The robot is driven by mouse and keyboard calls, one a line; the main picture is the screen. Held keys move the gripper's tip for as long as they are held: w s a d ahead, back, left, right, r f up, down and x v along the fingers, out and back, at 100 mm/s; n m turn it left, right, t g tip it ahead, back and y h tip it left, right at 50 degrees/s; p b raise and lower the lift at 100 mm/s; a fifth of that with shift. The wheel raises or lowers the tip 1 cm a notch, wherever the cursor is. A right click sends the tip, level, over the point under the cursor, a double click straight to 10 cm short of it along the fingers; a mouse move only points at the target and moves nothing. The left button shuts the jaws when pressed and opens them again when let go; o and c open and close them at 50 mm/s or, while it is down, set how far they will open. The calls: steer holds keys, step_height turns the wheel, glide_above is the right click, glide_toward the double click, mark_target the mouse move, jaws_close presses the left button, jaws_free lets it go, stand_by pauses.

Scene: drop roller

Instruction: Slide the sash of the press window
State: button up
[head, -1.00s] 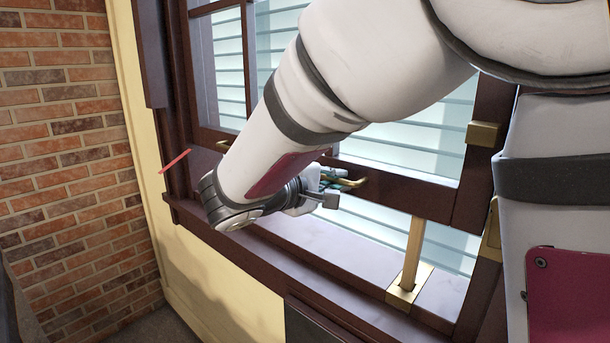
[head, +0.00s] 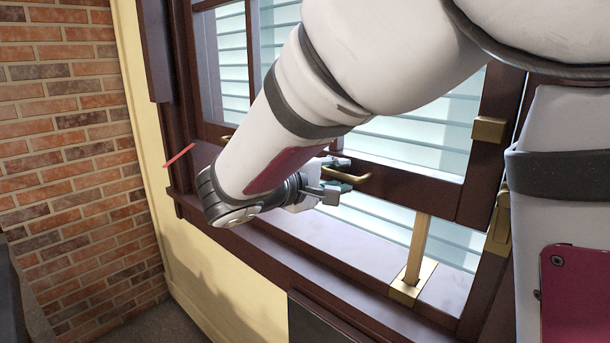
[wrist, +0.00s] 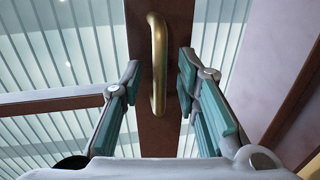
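The press window's sash has a dark brown bottom rail (head: 415,187) and stands raised above the sill. A brass handle (head: 352,180) is fixed to this rail. The handle also shows upright in the middle of the wrist view (wrist: 157,62). My gripper (head: 338,174) is at the handle, partly hidden by my own arm in the head view. In the wrist view its two teal-padded fingers (wrist: 158,80) are apart, one on each side of the handle, with gaps between. I cannot tell how deep the handle lies between them.
A second brass handle (head: 226,139) shows at the left of the rail, partly behind my arm. A brass block (head: 488,130) is on the right side. A brick wall (head: 65,130) stands at the left.

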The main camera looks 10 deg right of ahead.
steer(key=v, duration=1.1)
steer(key=shift+s, duration=0.1)
steer(key=s+d+f+m+g+y+p, duration=0.35)
steer(key=s+d+g, duration=0.35)
steer(key=s+d, duration=0.65)
steer(key=s+a+f+m+t+y+p, duration=0.1)
steer(key=s+a+m+t+y+p, duration=0.1)
steer(key=s+y, duration=0.7)
steer(key=shift+s+a+m, duration=0.85)
steer(key=shift+s, duration=0.5)
steer(key=shift+f, duration=0.1)
